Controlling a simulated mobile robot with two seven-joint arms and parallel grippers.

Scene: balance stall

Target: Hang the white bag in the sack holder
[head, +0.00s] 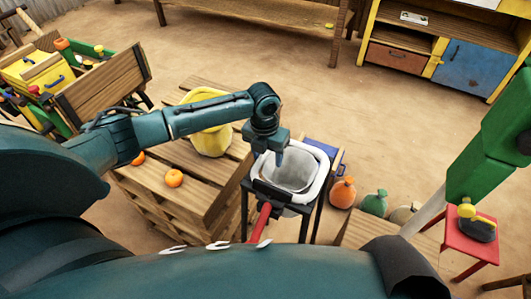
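The white bag (290,174) is a pale grey-white pouch inside the white rounded rim of the sack holder (319,183). Its mouth faces up. The holder stands on dark legs, with a dark piece along its near side and a red handle (260,222) below. My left gripper (279,157) points down over the far left part of the rim, by the bag's far edge. Its fingertips are small and partly hidden, so I cannot tell whether they touch or grip the bag. My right gripper is not in view.
A slatted wooden platform (190,205) with a yellow container (212,135) and oranges (173,178) stands left of the holder. Small tied sacks (342,192) lie to its right. A red stool (470,236) and green post (486,150) are further right. The sandy floor behind is open.

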